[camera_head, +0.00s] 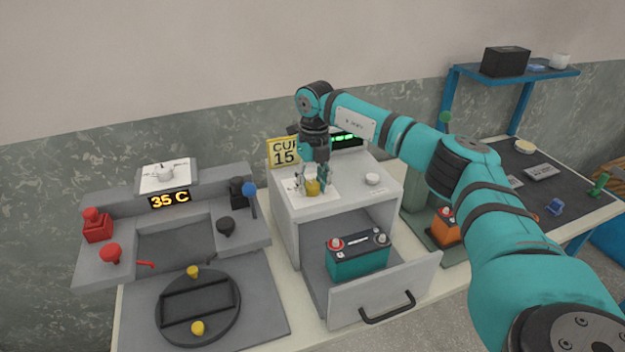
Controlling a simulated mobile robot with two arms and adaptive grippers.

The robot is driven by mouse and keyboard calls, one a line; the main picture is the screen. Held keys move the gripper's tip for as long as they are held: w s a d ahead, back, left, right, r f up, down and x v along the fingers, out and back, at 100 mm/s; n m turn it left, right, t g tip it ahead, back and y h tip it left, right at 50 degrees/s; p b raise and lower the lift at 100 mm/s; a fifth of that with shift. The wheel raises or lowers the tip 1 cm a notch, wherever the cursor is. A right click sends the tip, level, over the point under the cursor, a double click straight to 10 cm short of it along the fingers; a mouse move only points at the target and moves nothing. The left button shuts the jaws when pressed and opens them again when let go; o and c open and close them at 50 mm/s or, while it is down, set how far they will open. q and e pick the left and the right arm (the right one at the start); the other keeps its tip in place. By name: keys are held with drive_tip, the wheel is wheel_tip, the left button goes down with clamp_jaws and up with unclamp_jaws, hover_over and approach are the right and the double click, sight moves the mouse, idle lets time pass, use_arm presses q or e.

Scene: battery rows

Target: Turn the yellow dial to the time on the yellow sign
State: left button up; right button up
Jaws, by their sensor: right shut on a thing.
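The yellow dial (313,188) sits on a white scale plate on top of the grey cabinet. My right gripper (314,184) points down over it and is shut on the dial. The scale marks around the dial are too small to read. The yellow sign (284,152) stands behind the dial, at the back left of the cabinet. It shows "CUR", partly cut off by my arm, and "15" below. A display with green lit marks (346,139) is partly hidden behind my right arm. My left gripper is not in view.
A white button (372,179) is right of the dial. The cabinet's drawer (385,300) is open with a teal battery (358,257) inside. At left is a grey station with a "35 C" display (170,200) and a round black holder (172,325). An orange battery (445,228) stands at right.

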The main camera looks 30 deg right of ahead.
sight(313, 184)
drive_tip(key=m, duration=0.2)
drive_tip(key=m+p, duration=0.1)
drive_tip(key=m, duration=0.1)
drive_tip(key=shift+r+m, duration=0.2)
drive_tip(key=shift+m, duration=0.1)
drive_tip(key=m+p, duration=0.1)
drive_tip(key=m, duration=0.3)
drive_tip(key=shift+w, duration=0.1)
drive_tip(key=shift+m, duration=0.4)
drive_tip(key=o, duration=1.2)
drive_tip(key=shift+f, duration=0.1)
drive_tip(key=shift+c, duration=0.2)
wheel_tip(313, 184, up, 12)
drive_tip(key=shift+s, duration=0.2)
drive_tip(key=shift+d, duration=0.1)
